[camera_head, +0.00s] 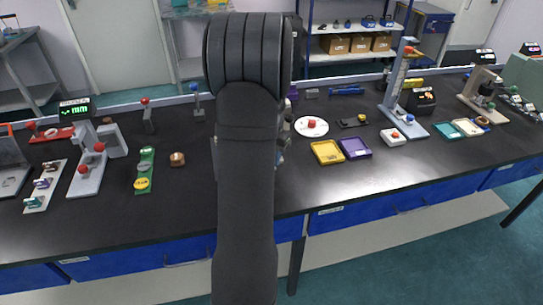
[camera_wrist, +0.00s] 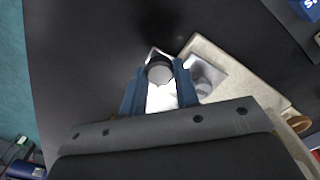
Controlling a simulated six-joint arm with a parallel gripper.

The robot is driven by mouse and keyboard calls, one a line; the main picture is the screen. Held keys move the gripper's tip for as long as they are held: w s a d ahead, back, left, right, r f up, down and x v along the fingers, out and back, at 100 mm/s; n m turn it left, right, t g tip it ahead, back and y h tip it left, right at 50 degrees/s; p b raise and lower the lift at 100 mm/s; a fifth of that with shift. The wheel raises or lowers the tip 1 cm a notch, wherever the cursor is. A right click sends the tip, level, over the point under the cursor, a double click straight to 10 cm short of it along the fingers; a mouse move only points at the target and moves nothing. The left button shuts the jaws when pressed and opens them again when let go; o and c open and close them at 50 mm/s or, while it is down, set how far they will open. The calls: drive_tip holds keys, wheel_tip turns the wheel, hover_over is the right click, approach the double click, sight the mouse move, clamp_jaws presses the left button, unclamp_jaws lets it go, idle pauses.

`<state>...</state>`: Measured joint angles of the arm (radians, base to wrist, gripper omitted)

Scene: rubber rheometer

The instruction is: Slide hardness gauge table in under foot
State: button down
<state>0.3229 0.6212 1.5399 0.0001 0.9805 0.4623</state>
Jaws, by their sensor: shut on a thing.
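In the wrist view, my gripper (camera_wrist: 160,88) has its two blue fingers closed around a dark round knob (camera_wrist: 159,69). A bright silver-white piece shows between the fingers below the knob; I cannot tell how the two join. Next to the right finger, a shiny metal plate (camera_wrist: 206,75) sits on a beige base (camera_wrist: 235,78) that runs down to the right. I cannot make out the foot or tell how the table lies to it. In the head view, my arm hides the gripper and most of this device.
The black bench (camera_head: 330,185) has a yellow tray (camera_head: 327,152) and a purple tray (camera_head: 355,148) right of my arm. A white plate with a red knob (camera_head: 311,126) lies behind them. The front strip is clear.

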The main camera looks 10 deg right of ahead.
drive_tip(key=w, duration=0.7)
drive_tip(key=shift+w, duration=0.35)
drive_tip(key=c, duration=1.1)
unclamp_jaws()
drive_tip(key=shift+r, duration=0.15)
wheel_tip(320, 180, up, 17)
drive_tip(key=shift+s+r, duration=0.1)
